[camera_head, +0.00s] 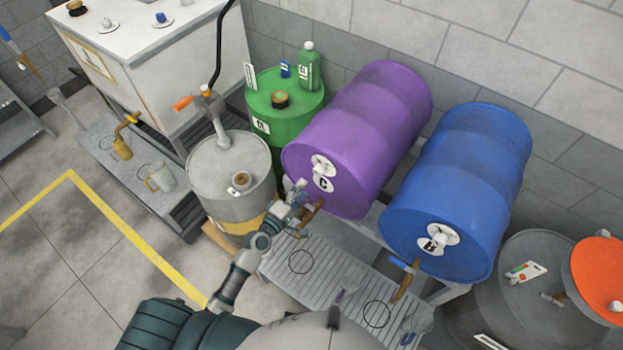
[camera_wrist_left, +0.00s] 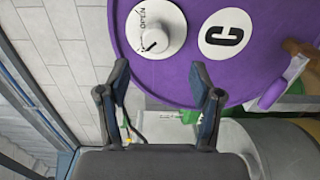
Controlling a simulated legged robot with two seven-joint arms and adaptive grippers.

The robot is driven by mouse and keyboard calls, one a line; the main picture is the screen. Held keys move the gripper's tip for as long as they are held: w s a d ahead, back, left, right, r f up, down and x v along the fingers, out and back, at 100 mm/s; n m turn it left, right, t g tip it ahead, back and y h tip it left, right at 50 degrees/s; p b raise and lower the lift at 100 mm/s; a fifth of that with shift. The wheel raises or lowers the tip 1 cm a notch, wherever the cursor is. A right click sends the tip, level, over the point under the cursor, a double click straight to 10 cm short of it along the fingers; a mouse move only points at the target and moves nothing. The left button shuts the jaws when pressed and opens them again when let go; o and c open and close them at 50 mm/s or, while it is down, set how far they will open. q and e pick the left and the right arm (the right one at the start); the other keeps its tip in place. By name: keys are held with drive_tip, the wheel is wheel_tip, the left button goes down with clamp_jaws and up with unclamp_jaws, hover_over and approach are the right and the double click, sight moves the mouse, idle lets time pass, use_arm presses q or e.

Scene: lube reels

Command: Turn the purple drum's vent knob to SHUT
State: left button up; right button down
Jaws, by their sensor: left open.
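The purple drum (camera_head: 365,135) lies on its side on a rack, its round end facing me. Its white vent knob (camera_head: 322,166) is on that end, above a round label with the letter C (camera_head: 324,184). My left gripper (camera_head: 297,187) is near the drum's end, below and left of the knob. In the wrist view its fingers (camera_wrist_left: 160,90) are apart with nothing between them. My right gripper is not in view.
A blue drum (camera_head: 470,180) with its own white knob lies to the right. A grey upright drum (camera_head: 232,170) with a pump and a green drum (camera_head: 275,115) stand at left. A tap (camera_head: 312,212) projects below the purple drum, above a slatted tray (camera_head: 330,290).

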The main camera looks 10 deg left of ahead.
use_arm(q)
drive_tip(key=shift+v, duration=1.95)
drive_tip(key=s+a+f+m+g+y+b, duration=0.1)
drive_tip(key=s+a+f+m+g+b, duration=0.2)
drive_tip(key=f, duration=1)
drive_tip(key=s+f+m+g+y, duration=0.2)
drive_tip(key=s+f, duration=0.3)
drive_tip(key=f, duration=0.8)
drive_tip(key=s+a+f+m+g+y+b, duration=0.1)
drive_tip(key=s+a+f+m+g+b, duration=0.2)
drive_tip(key=f, duration=1.1)
drive_tip(key=s+f+m+g+y+b, duration=0.1)
drive_tip(key=s+f+m+g, duration=0.1)
drive_tip(key=s+f, duration=0.5)
drive_tip(key=s+a+f+m+g+y+b, duration=0.1)
drive_tip(key=s+f+m+g, duration=0.2)
drive_tip(key=s+f, duration=0.4)
drive_tip(key=s+f+m+g+b, duration=0.1)
drive_tip(key=s+f, duration=0.6)
drive_tip(key=s, duration=1.1)
drive_tip(key=shift+a+m+g+y, duration=0.2)
drive_tip(key=shift+m+g+y, duration=0.2)
drive_tip(key=shift+m+g, duration=0.55)
